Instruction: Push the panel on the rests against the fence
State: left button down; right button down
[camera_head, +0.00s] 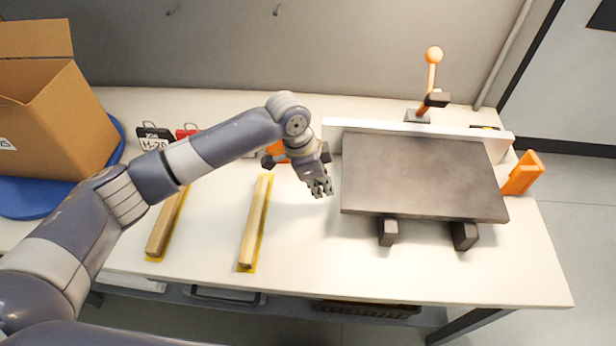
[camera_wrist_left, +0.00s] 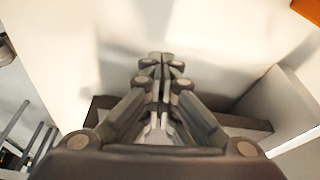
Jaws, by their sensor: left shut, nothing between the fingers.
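The dark grey panel (camera_head: 420,178) lies flat on two dark rests (camera_head: 388,232) (camera_head: 464,236), whose front ends stick out below its near edge. The white fence (camera_head: 418,128) runs along the panel's far edge; I cannot tell whether they touch. My left gripper (camera_head: 320,190) is shut and empty, pointing down just left of the panel, apart from it. In the left wrist view its closed fingers (camera_wrist_left: 161,62) stand before a dark slab edge (camera_wrist_left: 245,121), whose identity is unclear. My right gripper is not in view.
An orange-handled clamp (camera_head: 432,75) stands behind the fence. An orange piece (camera_head: 522,174) is right of the panel. Two wooden strips (camera_head: 255,222) (camera_head: 167,225) lie on the white table (camera_head: 330,265). A cardboard box (camera_head: 50,120) stands at the left. The table's front strip is clear.

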pick_arm(q)
jog(key=shift+d, duration=0.7)
jog(key=shift+w, duration=0.1)
jog(key=shift+w+d+r+p, duration=0.1)
jog(key=shift+d+p, duration=0.25)
jog(key=shift+d, duration=0.5)
jog(key=shift+w+d, duration=0.1)
jog(key=shift+d, duration=0.2)
jog(key=shift+a, duration=0.1)
